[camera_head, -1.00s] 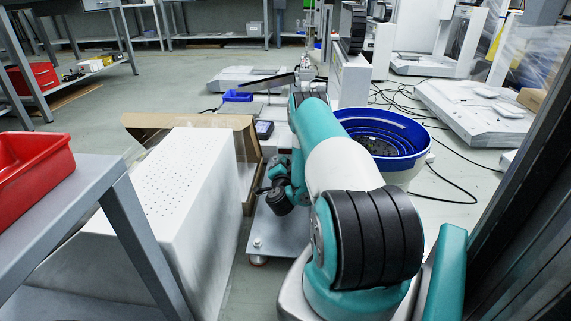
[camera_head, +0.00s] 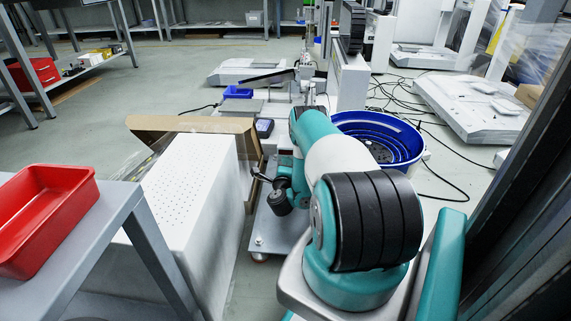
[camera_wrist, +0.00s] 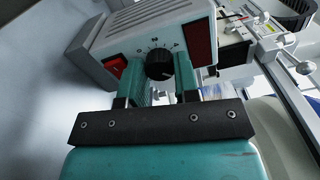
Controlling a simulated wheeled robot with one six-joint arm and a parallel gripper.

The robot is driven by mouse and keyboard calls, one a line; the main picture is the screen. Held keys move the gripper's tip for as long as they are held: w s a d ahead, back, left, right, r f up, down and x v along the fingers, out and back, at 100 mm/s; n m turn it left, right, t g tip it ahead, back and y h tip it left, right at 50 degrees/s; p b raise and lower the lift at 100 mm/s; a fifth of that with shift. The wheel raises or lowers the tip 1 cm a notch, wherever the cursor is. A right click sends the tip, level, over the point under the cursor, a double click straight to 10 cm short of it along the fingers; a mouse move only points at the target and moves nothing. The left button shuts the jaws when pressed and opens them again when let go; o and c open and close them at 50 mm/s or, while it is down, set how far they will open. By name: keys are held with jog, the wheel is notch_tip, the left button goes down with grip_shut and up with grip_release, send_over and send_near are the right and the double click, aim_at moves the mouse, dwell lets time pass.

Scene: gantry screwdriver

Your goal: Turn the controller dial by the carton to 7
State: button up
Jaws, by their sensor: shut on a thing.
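The controller (camera_wrist: 145,28) is a pale box with a grey edge, seen tilted in the wrist view. It has a black dial (camera_wrist: 159,65) ringed by scale marks, a red rocker switch (camera_wrist: 115,66) and a dark red window (camera_wrist: 200,42). My gripper (camera_wrist: 161,74) is shut on the dial, with one teal finger on each side of it. The fingers hide part of the dial's surroundings, and the scale numbers are too small to read. In the head view, the open brown carton (camera_head: 192,124) stands left of my arm, which hides my gripper there.
A white perforated box (camera_head: 185,180) stands by the carton. A red bin (camera_head: 45,222) sits on a grey table at the left. A blue-rimmed bowl (camera_head: 405,150) is right of my arm, with cables on the floor beyond. A dark post borders the right side.

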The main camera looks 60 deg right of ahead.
jog(key=shift+m+p, duration=0.3)
jog(key=shift+m, duration=0.5)
jog(key=o, duration=0.7)
jog(key=shift+c, duration=0.2)
jog(key=shift+p+v, duration=8.75)
jog(key=shift+p, duration=0.95)
